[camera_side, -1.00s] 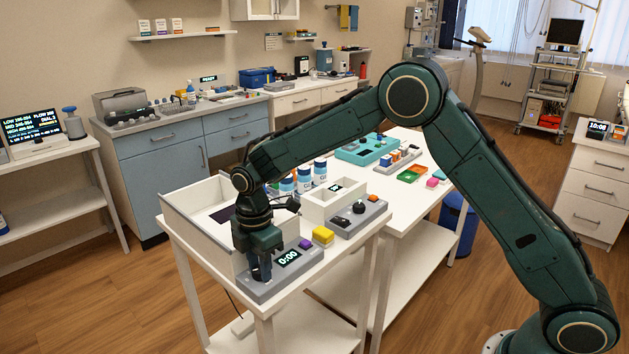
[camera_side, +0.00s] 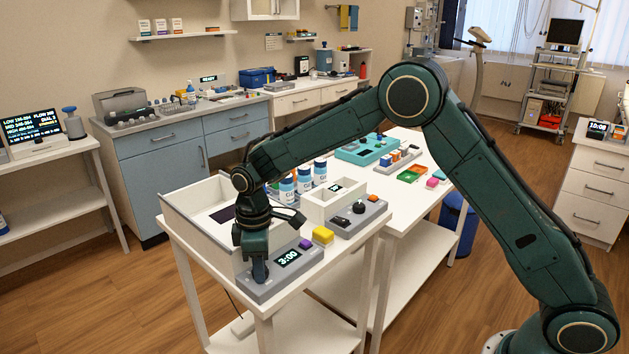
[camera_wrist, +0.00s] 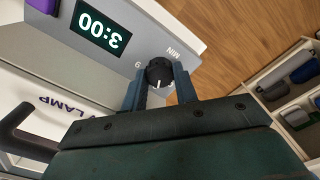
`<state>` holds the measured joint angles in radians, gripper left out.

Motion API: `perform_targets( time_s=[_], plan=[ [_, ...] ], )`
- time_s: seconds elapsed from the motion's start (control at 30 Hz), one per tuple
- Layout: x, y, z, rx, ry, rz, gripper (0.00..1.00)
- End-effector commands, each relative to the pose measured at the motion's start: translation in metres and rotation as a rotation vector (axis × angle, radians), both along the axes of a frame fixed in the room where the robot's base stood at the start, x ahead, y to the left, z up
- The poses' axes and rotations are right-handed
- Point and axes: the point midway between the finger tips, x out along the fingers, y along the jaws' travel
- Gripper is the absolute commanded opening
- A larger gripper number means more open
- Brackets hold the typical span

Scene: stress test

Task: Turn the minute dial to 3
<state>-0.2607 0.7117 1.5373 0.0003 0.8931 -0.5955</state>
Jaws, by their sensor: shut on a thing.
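The minute dial (camera_wrist: 159,71) is a small black knob with a white pointer mark, on a grey panel (camera_side: 262,293) at the near end of the white table. The label MIN is printed beside it in the wrist view. The panel's display (camera_side: 288,257) reads 3:00; it shows upside down in the wrist view (camera_wrist: 98,30). My gripper (camera_wrist: 158,88) is shut on the dial, one finger on each side. In the side view my gripper (camera_side: 258,270) points down at the panel and hides most of the dial.
A purple button (camera_side: 305,244) sits beside the display. A white open box (camera_side: 195,215) labelled LAMP stands behind the panel. A second grey panel (camera_side: 345,228) with a black knob and an orange button lies to the right.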

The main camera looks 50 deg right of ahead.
Motion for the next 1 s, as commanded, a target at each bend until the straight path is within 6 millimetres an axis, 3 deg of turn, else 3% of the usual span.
perform_targets(
  time_s=[0.6, 0.63, 0.67, 1.0],
  plan=[
    [0.0004, 0.0005, 0.0009, 0.001, -0.002, -0.071, 0.06],
    [0.0004, 0.0005, 0.0009, 0.001, -0.002, -0.071, 0.31],
    [0.0004, 0.0005, 0.0009, 0.001, -0.002, -0.071, 0.37],
    [0.0002, 0.0002, 0.0010, 0.001, -0.001, -0.071, 0.38]
  ],
)
